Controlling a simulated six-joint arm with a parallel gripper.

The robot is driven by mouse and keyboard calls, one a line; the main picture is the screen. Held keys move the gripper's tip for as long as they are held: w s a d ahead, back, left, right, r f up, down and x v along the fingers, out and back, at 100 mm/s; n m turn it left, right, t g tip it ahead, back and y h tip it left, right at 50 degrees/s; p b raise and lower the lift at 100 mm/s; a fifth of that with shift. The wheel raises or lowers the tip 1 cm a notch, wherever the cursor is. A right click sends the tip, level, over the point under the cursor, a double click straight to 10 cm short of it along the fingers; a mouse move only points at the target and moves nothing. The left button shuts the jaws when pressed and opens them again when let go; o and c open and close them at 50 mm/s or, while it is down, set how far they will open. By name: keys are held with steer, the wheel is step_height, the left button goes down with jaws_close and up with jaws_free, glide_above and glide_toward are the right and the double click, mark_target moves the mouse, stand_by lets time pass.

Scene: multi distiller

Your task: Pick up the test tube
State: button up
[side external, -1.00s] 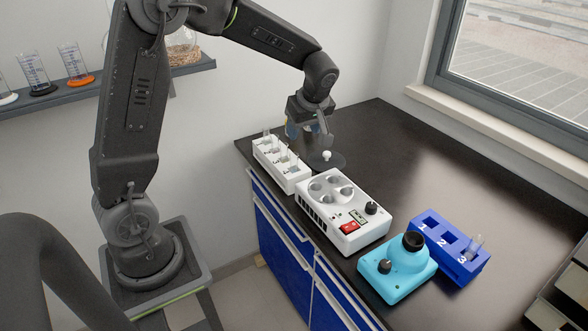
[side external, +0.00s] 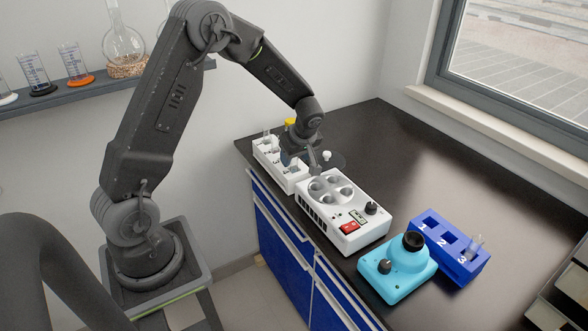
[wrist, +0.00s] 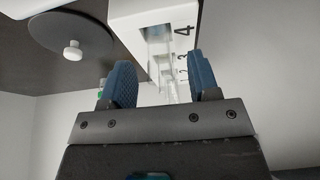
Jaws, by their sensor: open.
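A white numbered rack (side external: 268,166) holds clear test tubes (side external: 267,138) at the far left of the bench. My gripper (side external: 297,160) is low over the near part of this rack and hides some of its tubes. In the wrist view, my gripper (wrist: 162,78) is open, with one blue-padded finger on each side. Clear test tubes (wrist: 168,88) show in the gap between the fingers, in line with the numbered rack (wrist: 135,15). I cannot tell whether either finger touches a tube. Another tube (side external: 477,243) stands in a blue numbered rack (side external: 468,268) at the right.
A white device with round wells (side external: 335,205) stands close to the white rack. A dark round disc with a white knob (side external: 327,155) is behind it. A turquoise device (side external: 398,272) stands beside the blue rack. The bench's back right is clear.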

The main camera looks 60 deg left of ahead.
steer(key=shift+x, duration=1.05)
steer(key=c, duration=1)
step_height(320, 180, up, 10)
steer(key=shift+r, duration=0.1)
